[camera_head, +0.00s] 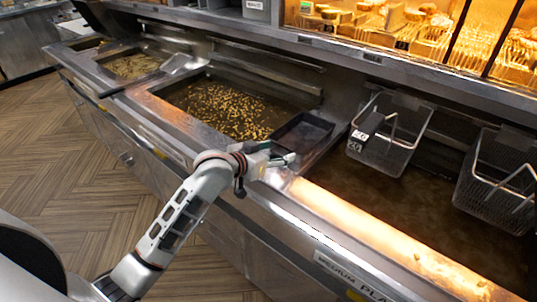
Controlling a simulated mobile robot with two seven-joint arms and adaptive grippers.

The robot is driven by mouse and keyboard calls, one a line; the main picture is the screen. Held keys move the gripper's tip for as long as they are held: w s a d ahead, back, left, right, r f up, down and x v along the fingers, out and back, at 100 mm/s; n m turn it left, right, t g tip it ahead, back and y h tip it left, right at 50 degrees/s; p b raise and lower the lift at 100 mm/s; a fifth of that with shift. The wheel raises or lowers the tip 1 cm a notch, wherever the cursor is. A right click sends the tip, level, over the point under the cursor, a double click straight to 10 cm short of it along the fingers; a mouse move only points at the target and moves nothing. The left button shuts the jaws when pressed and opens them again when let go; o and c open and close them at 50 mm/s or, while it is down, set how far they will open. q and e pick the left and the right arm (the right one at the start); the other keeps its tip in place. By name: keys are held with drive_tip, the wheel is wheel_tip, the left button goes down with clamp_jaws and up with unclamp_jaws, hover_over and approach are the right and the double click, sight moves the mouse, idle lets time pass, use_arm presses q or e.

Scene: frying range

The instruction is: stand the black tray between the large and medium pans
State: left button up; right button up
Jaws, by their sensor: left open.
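The black tray (303,132) is a dark shallow rectangular tray. It rests at the right end of the middle pan, by the divider, with its hollow side facing up and somewhat tilted. The middle pan (205,112), likely the large one, holds dark oil with many yellow floating bits. The pan on the right (400,210) holds dark brown oil, and a label starting "MEDIUM" is on its front. My left gripper (284,158) is open at the tray's near edge; I cannot tell whether it touches it. My right gripper is not in view.
Two wire baskets (388,140) (497,185) hang at the back of the right pan. A smaller pan (133,65) with yellow bits is at the far left. A lit food display (420,30) stands above the back ledge. The wooden floor (70,170) in front is clear.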

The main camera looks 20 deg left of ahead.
use_arm(q)
drive_tip(key=v, duration=1.2)
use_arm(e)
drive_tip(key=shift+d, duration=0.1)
use_arm(q)
drive_tip(key=shift+w, duration=0.1)
